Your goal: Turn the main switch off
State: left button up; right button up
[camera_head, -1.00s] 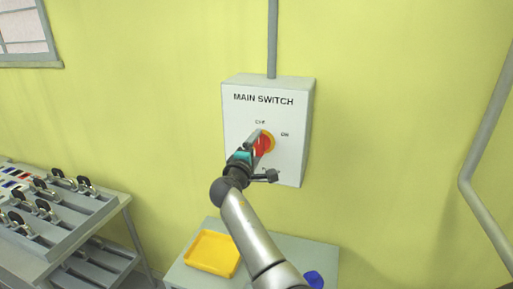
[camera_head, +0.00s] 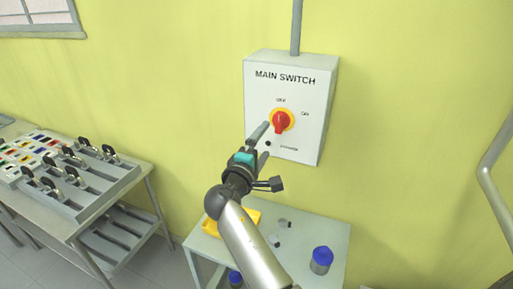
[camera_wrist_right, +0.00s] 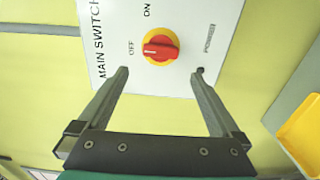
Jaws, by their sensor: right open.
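The main switch is a pale grey box (camera_head: 290,88) on the wall with a red knob (camera_head: 281,121) on a yellow disc. The knob's handle stands vertical, in line with the OFF label above it; ON is to its right. In the right wrist view the knob (camera_wrist_right: 160,48) has its handle lying horizontal, pointing at OFF. My right gripper (camera_head: 265,145) is open and empty, below and in front of the knob, apart from it. Its two fingers (camera_wrist_right: 160,73) show in the wrist view with the knob beyond their tips. My left gripper is not in view.
A small table (camera_head: 328,237) below the switch holds a yellow tray (camera_head: 212,229), partly behind my arm, and a blue-capped jar (camera_head: 321,260). A bench (camera_head: 92,207) with black-handled items stands at left.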

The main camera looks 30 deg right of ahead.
jog(key=shift+v, duration=2.4)
jog(key=shift+d, duration=0.1)
jog(key=s+a+f+n+y+b, duration=0.1)
jog(key=a+f+y+b, duration=0.15)
jog(key=f, duration=0.95)
jog(key=a+f+n+y+b, duration=0.1)
jog(key=f+n+y+b, duration=0.15)
jog(key=f, duration=1.05)
jog(key=s+a+f+m+g+y+b, duration=0.1)
jog(key=s+a+f+g+y+b, duration=0.3)
jog(key=f, duration=0.7)
jog(key=s+d+f+m+y+b, duration=0.1)
jog(key=s+f+b, duration=0.35)
jog(key=f, duration=0.75)
jog(key=s+f+m+g+y+b, duration=0.2)
jog(key=s+f+b, duration=0.3)
jog(key=s+f, duration=0.9)
jog(key=s+f+m+g+y+b, duration=0.1)
jog(key=s+f+m+g+b, duration=0.3)
jog(key=s+f, duration=1.1)
jog(key=s+m, duration=0.1)
jog(key=s, duration=0.7)
jog(key=shift+f+g+y+b, duration=0.2)
jog(key=shift+g+y+b, duration=0.1)
jog(key=shift+y+b, duration=0.1)
jog(key=shift+d, duration=0.15)
